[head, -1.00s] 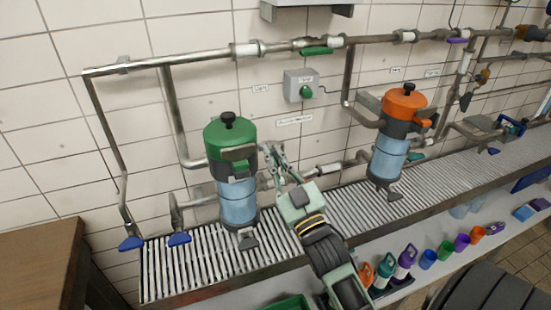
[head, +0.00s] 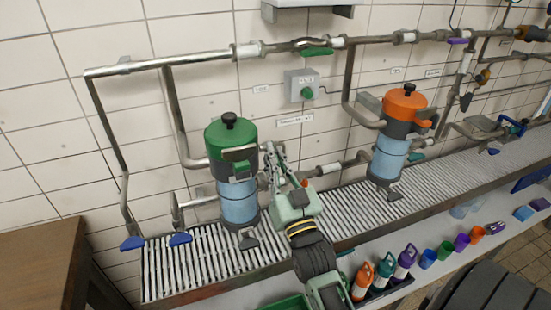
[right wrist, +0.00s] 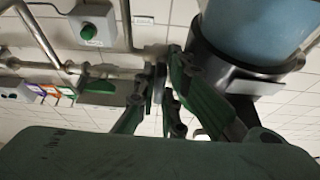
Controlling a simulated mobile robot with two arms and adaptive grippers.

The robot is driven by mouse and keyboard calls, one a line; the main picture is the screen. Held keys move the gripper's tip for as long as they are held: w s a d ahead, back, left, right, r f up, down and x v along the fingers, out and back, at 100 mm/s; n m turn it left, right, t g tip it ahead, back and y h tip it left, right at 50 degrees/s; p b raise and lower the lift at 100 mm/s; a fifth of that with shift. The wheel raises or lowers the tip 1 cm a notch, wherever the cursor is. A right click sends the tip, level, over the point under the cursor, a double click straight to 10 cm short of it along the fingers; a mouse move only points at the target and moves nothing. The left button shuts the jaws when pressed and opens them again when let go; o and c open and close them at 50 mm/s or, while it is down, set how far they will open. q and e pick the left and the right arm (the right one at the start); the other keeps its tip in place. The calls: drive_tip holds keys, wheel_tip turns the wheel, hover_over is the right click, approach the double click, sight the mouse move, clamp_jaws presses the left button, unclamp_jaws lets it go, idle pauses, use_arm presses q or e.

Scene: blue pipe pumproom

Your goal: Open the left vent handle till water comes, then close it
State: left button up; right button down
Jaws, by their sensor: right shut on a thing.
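The left canister (head: 238,205) has a green lid (head: 229,133) with a black knob, a dark green front lever (head: 240,153) and a pale blue body. My right gripper (head: 271,158) is just right of the lid, its fingers pointing up. In the right wrist view its fingers (right wrist: 160,88) are closed around a small grey upright part beside the canister. This is probably the left vent handle, but the fingers hide most of it. I see no running water. My left gripper is not in view.
An orange-lidded canister (head: 391,140) stands to the right. Pipes run along the tiled wall, with a green pipe lever (head: 316,51) and green button box (head: 301,85). Coloured bottles (head: 385,265) stand below.

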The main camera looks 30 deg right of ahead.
drive_tip(key=c, duration=2.2)
unclamp_jaws()
drive_tip(key=shift+o, duration=0.2)
drive_tip(key=shift+s+f, duration=0.1)
drive_tip(key=shift+s, duration=0.05)
drive_tip(key=v, duration=0.7)
drive_tip(key=shift+s+a, duration=0.1)
